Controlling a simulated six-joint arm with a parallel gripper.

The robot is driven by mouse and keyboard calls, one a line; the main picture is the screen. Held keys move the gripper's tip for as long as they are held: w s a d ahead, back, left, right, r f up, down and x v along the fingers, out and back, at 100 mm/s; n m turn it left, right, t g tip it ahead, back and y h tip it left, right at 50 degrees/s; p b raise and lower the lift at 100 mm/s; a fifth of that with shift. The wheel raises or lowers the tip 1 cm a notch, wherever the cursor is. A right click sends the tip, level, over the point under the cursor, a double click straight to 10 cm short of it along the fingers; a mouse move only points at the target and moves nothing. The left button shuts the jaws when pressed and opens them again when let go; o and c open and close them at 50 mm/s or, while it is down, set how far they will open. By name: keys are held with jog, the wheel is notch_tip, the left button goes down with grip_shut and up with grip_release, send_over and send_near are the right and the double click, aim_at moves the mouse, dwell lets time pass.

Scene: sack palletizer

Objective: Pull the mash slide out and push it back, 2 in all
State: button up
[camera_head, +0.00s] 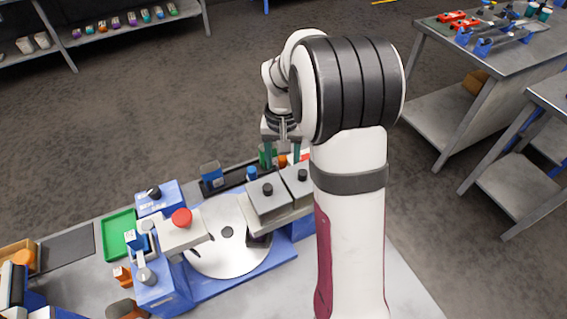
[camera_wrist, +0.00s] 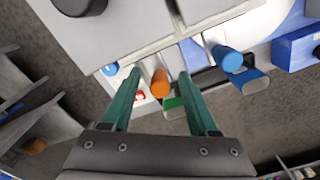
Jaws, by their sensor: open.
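My gripper (camera_head: 283,160) is open, its green fingers spread over the back edge of the machine; it also shows in the wrist view (camera_wrist: 159,75). An orange round knob (camera_wrist: 160,84) lies between the fingers in that view, with a gap on both sides. It peeks out beside a fingertip in the head view (camera_head: 283,161). A blue knob (camera_wrist: 228,58) sticks out to its right. The knobs come out from under two grey lidded boxes (camera_head: 268,197). No readable label tells me which part is the mash slide.
A green cup (camera_wrist: 173,103) and a blue cup (camera_wrist: 249,82) stand near the knobs. A round silver turntable (camera_head: 227,245) and a red button (camera_head: 181,217) are in front. A green tray (camera_head: 119,235) lies left. Bare floor is behind.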

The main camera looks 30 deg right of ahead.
grip_shut()
jog(key=shift+w, duration=1.75)
jog(key=shift+s, duration=1.7)
jog(key=shift+w, duration=0.1)
jog(key=w, duration=0.3)
jog(key=shift+w+a, duration=0.1)
jog(key=shift+w, duration=0.05)
